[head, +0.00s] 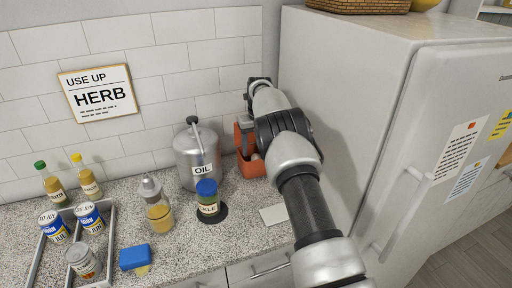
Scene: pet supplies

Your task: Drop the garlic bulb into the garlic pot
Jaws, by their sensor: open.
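An orange-red container (251,170), which may be the garlic pot, stands on the counter against the tiled wall, left of the fridge. My arm covers its right side. A small pale rounded shape (256,156) shows at its opening; it may be the garlic bulb, but I cannot tell. My gripper (246,121) is open at the far end of my arm, over the container's back part. Its fingers are mostly hidden, and I cannot tell whether they touch anything.
A metal OIL can (196,160), a blue-lidded jar (208,203) and a dispenser bottle (157,210) stand left of the container. The fridge (350,95) closes off the right.

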